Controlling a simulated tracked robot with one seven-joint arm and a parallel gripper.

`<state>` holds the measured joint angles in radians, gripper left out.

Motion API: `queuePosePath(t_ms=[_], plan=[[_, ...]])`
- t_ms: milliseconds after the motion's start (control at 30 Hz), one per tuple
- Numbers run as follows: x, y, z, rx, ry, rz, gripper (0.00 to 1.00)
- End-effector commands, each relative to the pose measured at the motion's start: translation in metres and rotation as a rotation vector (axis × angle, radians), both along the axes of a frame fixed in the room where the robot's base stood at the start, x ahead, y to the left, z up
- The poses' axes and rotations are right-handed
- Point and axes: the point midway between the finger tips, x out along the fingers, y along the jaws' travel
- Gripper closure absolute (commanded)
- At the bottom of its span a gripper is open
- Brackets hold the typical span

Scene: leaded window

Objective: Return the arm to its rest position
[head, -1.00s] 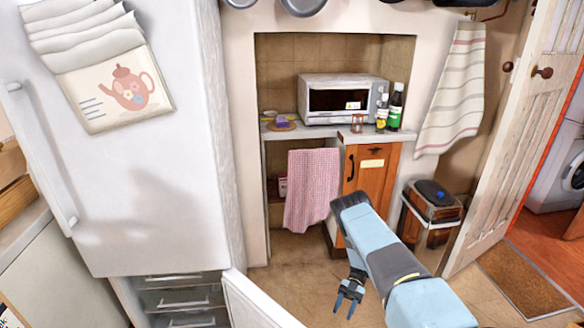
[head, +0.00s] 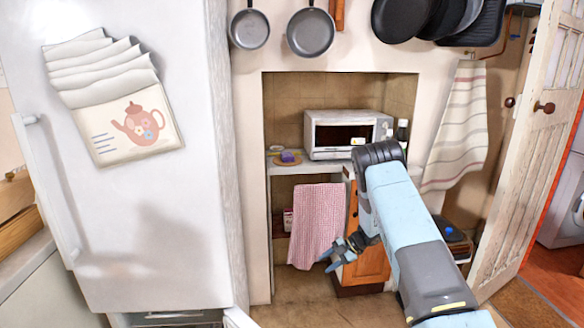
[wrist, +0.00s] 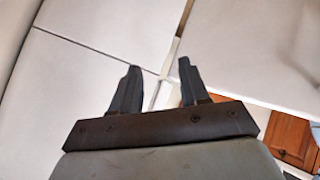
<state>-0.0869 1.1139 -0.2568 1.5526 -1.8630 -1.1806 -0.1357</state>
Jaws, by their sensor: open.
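My gripper (head: 338,254) hangs at the end of my blue and grey arm, in front of the pink checked towel and the wooden cupboard in the head view. Its two dark fingers also show in the wrist view (wrist: 157,85), spread apart with nothing between them. Behind them in the wrist view are pale flat panels with seams.
A white fridge (head: 120,220) fills the left. A microwave (head: 345,133) stands on the alcove shelf above the pink towel (head: 317,225) and wooden cupboard (head: 369,268). A door (head: 518,150) stands open at the right. Pans (head: 311,32) hang above the alcove.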

Motion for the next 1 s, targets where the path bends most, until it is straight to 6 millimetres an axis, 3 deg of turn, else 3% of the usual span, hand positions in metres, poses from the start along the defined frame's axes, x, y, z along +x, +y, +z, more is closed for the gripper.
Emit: queuePosePath(t_ms=[33, 200, 500, 767, 1000], plan=[[0.010, 0.000, 0.018, -0.006, -0.031, -0.039, 0.55], [0.038, -0.004, 0.068, -0.030, -0.121, -0.177, 0.55], [0.072, -0.019, 0.162, -0.059, -0.247, -0.429, 0.55], [0.083, -0.039, 0.243, -0.073, -0.322, -0.651, 0.55], [0.076, -0.063, 0.313, -0.078, -0.361, -0.858, 0.55]])
